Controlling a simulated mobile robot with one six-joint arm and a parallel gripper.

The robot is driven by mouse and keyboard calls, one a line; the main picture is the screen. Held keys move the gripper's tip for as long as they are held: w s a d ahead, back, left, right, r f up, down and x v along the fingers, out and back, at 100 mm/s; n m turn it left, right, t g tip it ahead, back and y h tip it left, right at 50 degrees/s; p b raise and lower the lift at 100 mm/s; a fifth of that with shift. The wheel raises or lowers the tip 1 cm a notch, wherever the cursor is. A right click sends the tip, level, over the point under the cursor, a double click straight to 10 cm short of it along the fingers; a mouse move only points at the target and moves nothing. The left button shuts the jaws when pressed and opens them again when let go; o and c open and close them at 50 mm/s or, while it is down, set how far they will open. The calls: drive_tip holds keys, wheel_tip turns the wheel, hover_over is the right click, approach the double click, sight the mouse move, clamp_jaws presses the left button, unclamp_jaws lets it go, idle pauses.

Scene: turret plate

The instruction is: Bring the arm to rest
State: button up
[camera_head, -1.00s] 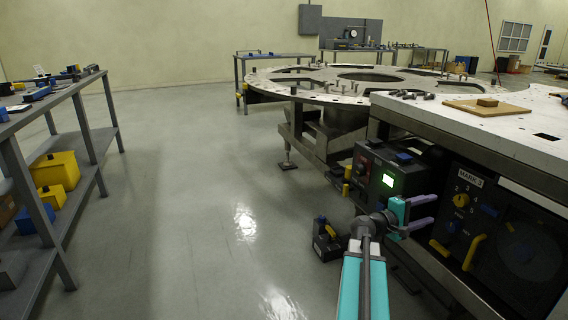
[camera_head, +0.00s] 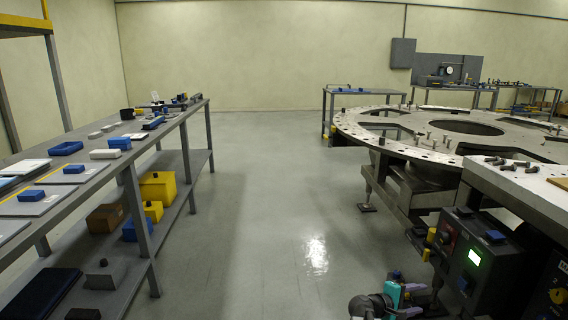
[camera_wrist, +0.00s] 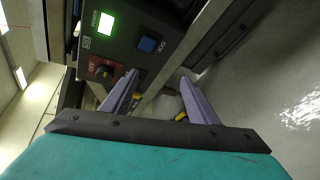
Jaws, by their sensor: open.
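My gripper (camera_head: 418,299) is at the bottom right of the head view, partly cut off by the lower edge, with teal body and purple fingers. It is beside the dark control box (camera_head: 487,275) under the worktop. In the wrist view my gripper (camera_wrist: 158,80) has its two purple fingers spread apart with nothing held between them.
A long grey bench (camera_head: 95,190) with blue and white parts runs along the left; yellow bins (camera_head: 158,188) sit on its lower shelf. A large round turret plate (camera_head: 365,130) and a worktop (camera_head: 520,190) with bolts stand at the right. The floor (camera_head: 270,220) between is clear.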

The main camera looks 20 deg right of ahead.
drive_tip(key=s+a+f+y+p, duration=0.1)
drive_tip(key=a+f+y+p, duration=0.4)
drive_tip(key=a, duration=0.6)
drive_tip(key=s+a+f+p, duration=0.2)
drive_tip(key=a+f+p, duration=0.1)
drive_tip(key=a+f, duration=0.6)
drive_tip(key=s+a+f+m+g+y+p, duration=0.1)
drive_tip(key=s+a+f+g+y+p, duration=0.1)
drive_tip(key=s+a, duration=0.4)
drive_tip(key=s+a+f+m+g+y+p, duration=0.1)
drive_tip(key=s+a+f+g+y, duration=0.1)
drive_tip(key=s+a+y, duration=0.2)
drive_tip(key=s+a+f+m+g+y+p, duration=0.2)
drive_tip(key=s+a, duration=0.8)
drive_tip(key=a, duration=0.8)
drive_tip(key=shift+f+y+p, duration=0.35)
drive_tip(key=shift+f+y, duration=0.2)
drive_tip(key=shift+y, duration=0.35)
drive_tip(key=shift+a, duration=0.1)
drive_tip(key=c, duration=0.6)
